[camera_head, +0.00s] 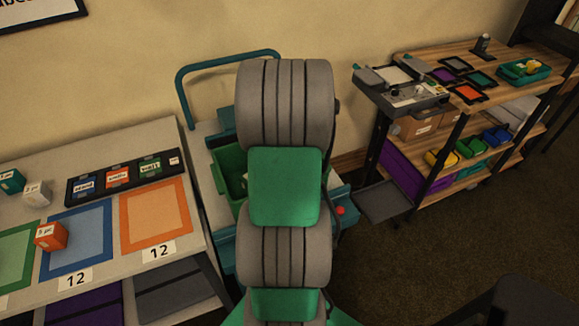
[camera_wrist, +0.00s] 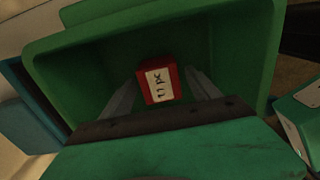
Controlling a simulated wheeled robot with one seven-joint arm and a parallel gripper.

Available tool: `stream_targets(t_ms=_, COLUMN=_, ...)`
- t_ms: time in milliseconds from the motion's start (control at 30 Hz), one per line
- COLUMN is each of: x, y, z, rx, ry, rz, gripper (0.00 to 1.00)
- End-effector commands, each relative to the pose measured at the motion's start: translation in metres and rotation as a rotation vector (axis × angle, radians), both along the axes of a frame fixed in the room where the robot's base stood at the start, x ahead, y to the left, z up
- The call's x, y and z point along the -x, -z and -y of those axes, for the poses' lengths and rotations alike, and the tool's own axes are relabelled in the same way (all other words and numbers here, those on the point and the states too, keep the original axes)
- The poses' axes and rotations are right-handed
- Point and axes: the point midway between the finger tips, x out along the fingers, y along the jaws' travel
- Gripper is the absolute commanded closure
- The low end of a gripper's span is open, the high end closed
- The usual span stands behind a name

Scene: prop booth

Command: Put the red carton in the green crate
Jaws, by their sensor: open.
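In the wrist view, a red carton (camera_wrist: 160,66) with a white label is seen inside the outline of the green crate (camera_wrist: 262,50). My gripper (camera_wrist: 160,80) is open, its fingers on either side of the carton with narrow gaps showing. I cannot tell whether the carton rests on the crate floor. In the head view, part of the green crate (camera_head: 229,160) shows left of my arm, which hides the rest of it, my gripper and the red carton.
An orange-red carton (camera_head: 50,236) sits on a blue mat (camera_head: 92,232) on the left table. A green box with a white label (camera_wrist: 300,125) stands right of the crate in the wrist view. A loaded wooden shelf (camera_head: 470,90) stands at right; dark floor (camera_head: 430,235) is open before it.

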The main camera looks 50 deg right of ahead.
Motion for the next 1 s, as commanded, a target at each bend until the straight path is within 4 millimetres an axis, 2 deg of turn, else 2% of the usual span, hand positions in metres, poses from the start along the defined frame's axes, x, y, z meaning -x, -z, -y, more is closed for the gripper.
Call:
stream_targets(t_ms=33, x=0.0, y=-0.021, z=0.0, rx=0.002, ry=0.0, rz=0.001, gripper=0.3)
stream_targets(t_ms=300, x=0.0, y=-0.091, z=0.0, rx=0.001, ry=0.0, rz=0.001, gripper=0.3)
stream_targets(t_ms=400, x=0.0, y=-0.103, z=0.0, rx=0.0, ry=0.0, rz=0.0, gripper=0.3)
stream_targets(t_ms=500, x=0.0, y=-0.105, z=-0.001, rx=0.0, ry=0.001, rz=0.0, gripper=0.3)
stream_targets(t_ms=567, x=-0.005, y=-0.108, z=-0.006, rx=0.004, ry=0.013, rz=0.003, gripper=0.3)
stream_targets(t_ms=600, x=-0.013, y=-0.113, z=-0.016, rx=0.013, ry=0.033, rz=0.011, gripper=0.3)
stream_targets(t_ms=667, x=-0.03, y=-0.127, z=-0.043, rx=0.031, ry=0.091, rz=0.031, gripper=0.3)
stream_targets(t_ms=767, x=-0.062, y=-0.157, z=-0.117, rx=0.056, ry=0.258, rz=0.094, gripper=0.3)
stream_targets(t_ms=800, x=-0.069, y=-0.168, z=-0.152, rx=0.056, ry=0.343, rz=0.128, gripper=0.3)
stream_targets(t_ms=867, x=-0.074, y=-0.181, z=-0.205, rx=0.04, ry=0.477, rz=0.182, gripper=0.3)
stream_targets(t_ms=900, x=-0.073, y=-0.188, z=-0.239, rx=0.02, ry=0.566, rz=0.217, gripper=0.3)
stream_targets(t_ms=1000, x=-0.059, y=-0.197, z=-0.306, rx=-0.055, ry=0.766, rz=0.282, gripper=0.3)
